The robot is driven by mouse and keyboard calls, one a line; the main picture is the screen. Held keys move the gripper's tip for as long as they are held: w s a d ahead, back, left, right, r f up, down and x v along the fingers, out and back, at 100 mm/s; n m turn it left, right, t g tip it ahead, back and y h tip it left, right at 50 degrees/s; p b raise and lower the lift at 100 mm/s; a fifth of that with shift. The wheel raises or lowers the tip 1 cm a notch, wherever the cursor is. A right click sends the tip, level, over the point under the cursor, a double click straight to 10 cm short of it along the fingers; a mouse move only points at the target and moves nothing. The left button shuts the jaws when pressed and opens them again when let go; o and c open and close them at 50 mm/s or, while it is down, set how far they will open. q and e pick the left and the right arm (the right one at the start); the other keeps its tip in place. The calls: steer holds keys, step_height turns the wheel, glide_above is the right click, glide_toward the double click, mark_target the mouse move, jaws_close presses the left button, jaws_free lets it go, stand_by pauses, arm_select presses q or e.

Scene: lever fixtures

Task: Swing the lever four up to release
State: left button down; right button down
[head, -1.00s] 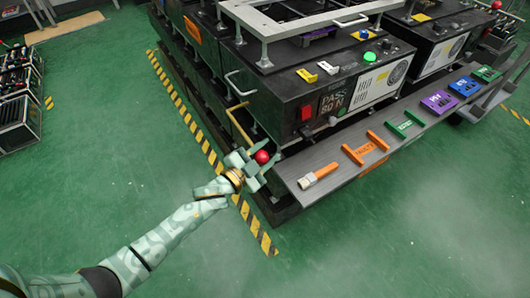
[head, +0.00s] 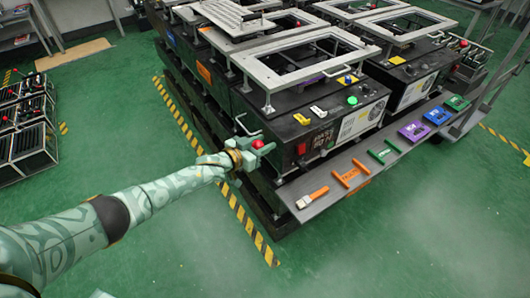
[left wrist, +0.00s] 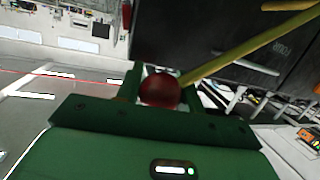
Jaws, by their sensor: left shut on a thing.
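The lever is a yellow rod (left wrist: 240,50) with a red ball knob (left wrist: 160,90), on the front corner of a black box (head: 290,125). In the head view the red knob (head: 258,144) is between the fingers of my left gripper (head: 250,153). My left gripper is shut on this knob, and the rod runs from it toward the box's dark side face. The fingers partly hide the knob in the wrist view. My right gripper is not in view.
A grey shelf (head: 325,201) with a brush and several coloured tools runs along the box's front, right of my gripper. Metal frames (head: 305,38) top the boxes. Another rack (head: 22,140) stands at left. Green floor with a striped line (head: 245,228) is clear in front.

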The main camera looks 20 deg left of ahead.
arm_select(q)
steer(key=shift+w+a+r+n+g+p, duration=0.2)
steer(key=shift+w+a+r+n, duration=0.1)
steer(key=shift+a+r+n, duration=0.2)
steer(key=shift+w+a+r+n+g+p, duration=0.1)
steer(key=shift+w+a+r+n+p, duration=0.1)
steer(key=shift+w+a+r+n, duration=0.25)
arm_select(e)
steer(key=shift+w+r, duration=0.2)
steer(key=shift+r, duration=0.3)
arm_select(q)
steer(key=shift+s+a+f, duration=0.1)
steer(key=shift+s, duration=0.05)
steer(key=c, duration=0.9)
jaws_free()
steer(key=p+v, duration=0.6)
steer(key=v, duration=1)
steer(key=shift+a+p, duration=0.25)
steer(key=shift+p, duration=0.1)
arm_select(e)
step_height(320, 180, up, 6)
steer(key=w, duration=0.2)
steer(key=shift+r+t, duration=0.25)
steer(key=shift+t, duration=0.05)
arm_select(q)
steer(key=shift+f, duration=0.15)
